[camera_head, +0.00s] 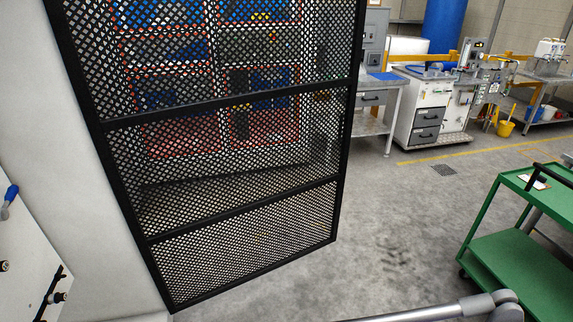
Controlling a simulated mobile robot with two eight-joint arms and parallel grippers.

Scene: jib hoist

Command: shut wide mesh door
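The wide mesh door (240,214) is a tall black-framed panel of diamond mesh with two crossbars. It fills the left and middle of the head view, and its top is cut off by the picture edge. Its lower left corner is nearest to me, and its right edge stands farther back over open floor. Red-edged racks with blue and red contents show through the mesh. I cannot make out a latch or hinges. Neither of my grippers is in view, and nothing is seen touching the door.
A white wall (85,165) stands left of the door, with a blue-handled lever (10,196) at the far left. A green cart (525,272) stands at the right. A grey bar crosses the bottom edge. The concrete floor between door and cart is clear. Workbenches line the back.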

